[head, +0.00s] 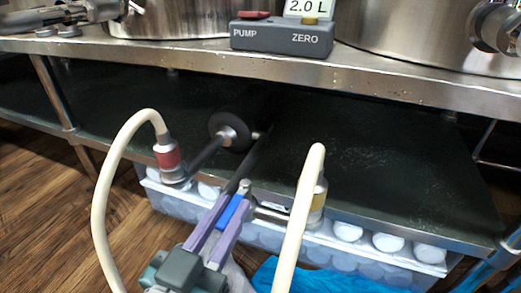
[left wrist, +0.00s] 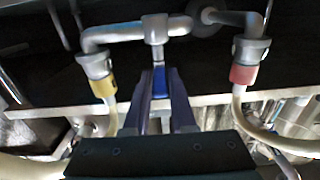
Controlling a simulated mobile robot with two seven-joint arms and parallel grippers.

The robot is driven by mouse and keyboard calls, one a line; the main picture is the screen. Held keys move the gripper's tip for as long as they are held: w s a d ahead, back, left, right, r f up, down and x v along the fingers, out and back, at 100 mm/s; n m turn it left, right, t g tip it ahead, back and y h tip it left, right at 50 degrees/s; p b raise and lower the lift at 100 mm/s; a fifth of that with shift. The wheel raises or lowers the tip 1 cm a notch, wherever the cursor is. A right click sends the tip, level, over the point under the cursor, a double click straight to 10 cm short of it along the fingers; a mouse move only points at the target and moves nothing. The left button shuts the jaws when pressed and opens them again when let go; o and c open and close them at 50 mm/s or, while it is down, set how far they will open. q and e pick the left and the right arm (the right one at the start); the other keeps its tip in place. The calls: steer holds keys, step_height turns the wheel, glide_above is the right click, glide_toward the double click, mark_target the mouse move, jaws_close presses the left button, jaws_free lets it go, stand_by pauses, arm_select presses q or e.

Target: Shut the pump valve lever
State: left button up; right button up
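The blue pump valve lever (head: 232,212) sticks out from a metal pipe fitting at the front of the pump, below the steel shelf. My left gripper (head: 225,214) has its purple fingers on either side of the lever and looks shut on it. In the left wrist view the lever (left wrist: 160,82) lies between the fingertips, pointing from the pipe tee (left wrist: 155,28) toward the gripper. The pump has a black round body (head: 228,128) partly behind its pipes. My right gripper is not in view.
Pale hoses (head: 105,190) curve up on both sides of my left gripper, from a red-banded fitting (head: 168,158) and a yellow-banded one (head: 318,200). A clear bin of white lids (head: 350,255) is behind. A PUMP/ZERO box (head: 282,38) sits on the steel bench.

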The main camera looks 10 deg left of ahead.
arm_select(q)
steer(key=o, duration=0.4)
steer(key=shift+d, duration=0.1)
steer(key=shift+s, duration=0.1)
steer(key=shift+s+r+p, duration=0.1)
steer(key=shift+s+p, duration=0.25)
steer(key=s+p, duration=0.1)
steer(key=s, duration=0.2)
steer(key=s+a+p, duration=0.1)
steer(key=s, duration=0.2)
steer(key=s+p, duration=0.1)
steer(key=s, duration=0.2)
steer(key=shift+a, duration=0.3)
